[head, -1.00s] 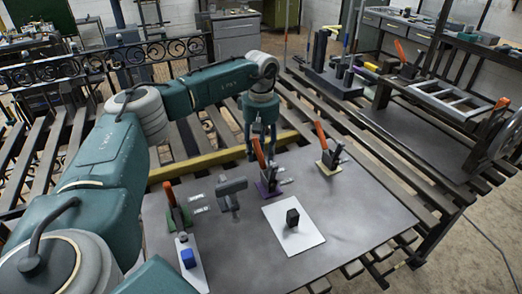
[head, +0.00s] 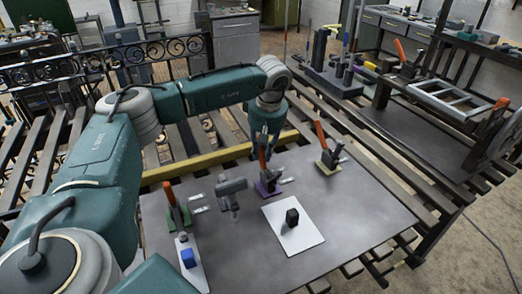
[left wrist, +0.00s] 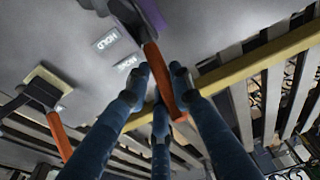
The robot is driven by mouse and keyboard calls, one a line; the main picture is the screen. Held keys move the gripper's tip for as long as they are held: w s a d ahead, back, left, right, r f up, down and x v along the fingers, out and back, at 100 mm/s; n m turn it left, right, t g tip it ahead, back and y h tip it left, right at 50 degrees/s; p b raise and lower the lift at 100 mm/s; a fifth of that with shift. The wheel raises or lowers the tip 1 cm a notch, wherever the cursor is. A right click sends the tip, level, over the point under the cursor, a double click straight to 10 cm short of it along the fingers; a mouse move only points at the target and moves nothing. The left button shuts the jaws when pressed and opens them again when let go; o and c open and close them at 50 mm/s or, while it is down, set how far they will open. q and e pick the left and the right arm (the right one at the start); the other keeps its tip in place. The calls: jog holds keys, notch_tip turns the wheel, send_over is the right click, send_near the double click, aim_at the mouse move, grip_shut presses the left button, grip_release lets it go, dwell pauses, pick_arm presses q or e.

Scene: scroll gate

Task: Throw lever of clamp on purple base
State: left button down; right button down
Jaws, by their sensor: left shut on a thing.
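The clamp on the purple base (head: 267,189) stands near the far edge of the dark table, its orange lever (head: 262,158) pointing up. My left gripper (head: 264,146) is above it, with its fingers at the upper part of the lever. In the left wrist view the orange lever (left wrist: 160,78) lies between the blue fingers of my left gripper (left wrist: 164,84), which is shut on it. Part of the purple base (left wrist: 154,14) shows at the top. My right gripper is not in view.
A yellow-base clamp (head: 329,166) stands to the right, a green-base clamp (head: 178,214) to the left. A grey T-shaped piece (head: 231,187) is between. A black block (head: 292,217) stands on a white plate (head: 307,238). The table's right front is clear.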

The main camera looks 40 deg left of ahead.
pick_arm(q)
jog(key=shift+s+d+r+t+y+b, duration=0.15)
jog(key=shift+d+t+y+b, duration=0.15)
jog(key=shift+d+y, duration=0.15)
jog(key=shift+s+d+r+t+y+b, duration=0.1)
jog(key=shift+s+d+t+y+b, duration=0.15)
jog(key=shift+y, duration=0.3)
jog(key=shift+s+d+r+t+y+b, duration=0.15)
jog(key=shift+d+t+y+b, duration=0.2)
jog(key=shift+y, duration=0.2)
jog(key=shift+s+d+r+t+y+b, duration=0.1)
jog(key=shift+d+r+t+y+b, duration=0.1)
jog(key=shift+d+y+b, duration=0.3)
jog(key=shift+a, duration=0.1)
jog(key=c, duration=1.5)
grip_release()
jog(key=shift+s, duration=0.1)
jog(key=v, duration=1.2)
jog(key=shift+f, duration=0.1)
